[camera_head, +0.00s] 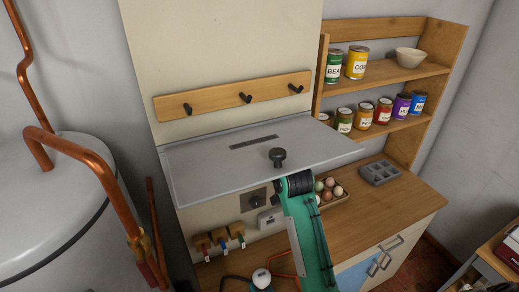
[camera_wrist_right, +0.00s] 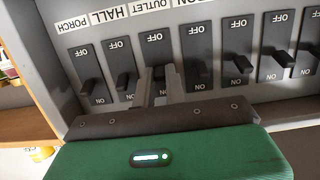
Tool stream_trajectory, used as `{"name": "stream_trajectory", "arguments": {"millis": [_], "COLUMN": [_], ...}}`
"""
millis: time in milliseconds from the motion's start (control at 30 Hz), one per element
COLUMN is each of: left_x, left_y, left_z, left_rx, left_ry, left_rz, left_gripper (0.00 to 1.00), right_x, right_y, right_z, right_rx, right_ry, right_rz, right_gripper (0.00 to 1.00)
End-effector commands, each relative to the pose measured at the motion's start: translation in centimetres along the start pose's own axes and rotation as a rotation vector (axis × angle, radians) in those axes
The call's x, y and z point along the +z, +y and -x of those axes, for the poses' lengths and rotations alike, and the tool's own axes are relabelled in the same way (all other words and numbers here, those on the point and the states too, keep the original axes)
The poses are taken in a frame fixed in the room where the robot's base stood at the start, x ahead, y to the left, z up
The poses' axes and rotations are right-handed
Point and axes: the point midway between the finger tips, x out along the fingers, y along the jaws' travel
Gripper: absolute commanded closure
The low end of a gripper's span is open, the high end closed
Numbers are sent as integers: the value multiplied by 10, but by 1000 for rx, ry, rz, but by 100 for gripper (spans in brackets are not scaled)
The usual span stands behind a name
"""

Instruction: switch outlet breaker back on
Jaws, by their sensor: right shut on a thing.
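The breaker panel fills the wrist view, its lettering upside down. The outlet breaker (camera_wrist_right: 155,45) is the third from the left, under the OUTLET label (camera_wrist_right: 151,4). My right gripper (camera_wrist_right: 160,88) is shut on its lever, a finger on each side. The fingers hide the lever, so I cannot tell its position. The porch breaker (camera_wrist_right: 84,66) and hall breaker (camera_wrist_right: 119,58) stand to the left, levers toward the ON end. In the head view, the raised grey panel lid (camera_head: 220,165) hides my right fingers. My left gripper is not in view.
More breakers (camera_wrist_right: 237,45) stand close on the right of the gripped one. The lid with its black knob (camera_head: 277,155) overhangs my right arm. An egg tray (camera_head: 340,198) sits beside the arm on the wooden counter (camera_head: 400,215). A copper-piped tank (camera_head: 50,200) stands left.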

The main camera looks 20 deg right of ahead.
Motion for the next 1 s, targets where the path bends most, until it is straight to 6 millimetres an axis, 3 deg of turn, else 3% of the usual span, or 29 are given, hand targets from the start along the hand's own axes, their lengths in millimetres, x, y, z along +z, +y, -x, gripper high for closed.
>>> {"name": "stream_trajectory", "arguments": {"millis": [200, 233, 333, 733, 1000], "left_x": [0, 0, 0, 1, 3], "left_y": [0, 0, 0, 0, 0], "left_z": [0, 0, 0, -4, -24], "left_rx": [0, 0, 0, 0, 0], "left_ry": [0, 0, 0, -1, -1], "left_rz": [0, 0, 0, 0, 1], "left_gripper": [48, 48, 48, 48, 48], "right_x": [0, 0, 0, 1, 4], "right_y": [0, 0, 0, 0, 0], "right_z": [0, 0, 0, 5, 46], "right_rx": [0, 0, 0, 0, 1], "right_ry": [2, 2, 2, 2, 5], "right_rz": [0, 0, 0, 0, 1], "right_gripper": [100, 86, 66, 65, 65]}}
